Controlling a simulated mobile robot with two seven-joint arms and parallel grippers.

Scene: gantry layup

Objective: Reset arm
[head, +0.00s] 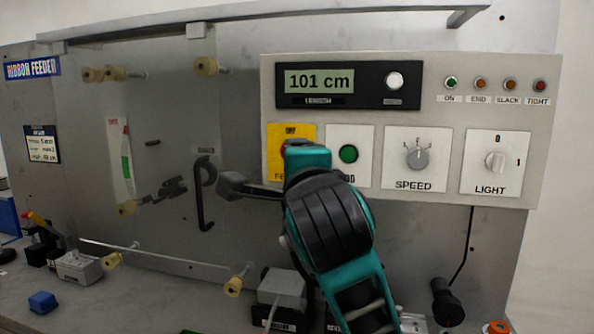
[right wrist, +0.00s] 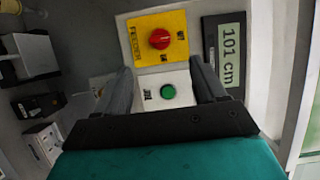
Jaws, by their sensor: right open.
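My right arm rises from the bottom of the head view, and its teal and black wrist (head: 330,215) stands before the control panel (head: 430,118). It partly covers the yellow plate (head: 277,133). My right gripper (right wrist: 159,68) is open and empty. In the right wrist view its two dark fingers point at the panel, with the green button (right wrist: 168,91) between them and the red knob (right wrist: 160,39) just beyond. Contact with the panel cannot be told. The green button also shows in the head view (head: 348,153). My left gripper is not in view.
A display (head: 320,82) reads 101 cm. Speed (head: 418,157) and light (head: 494,161) knobs sit right of my arm. Left are a black crank-shaped handle (head: 203,195), several pale rollers (head: 206,66) and a thin rod (head: 155,253). A blue block (head: 42,302) lies on the bench.

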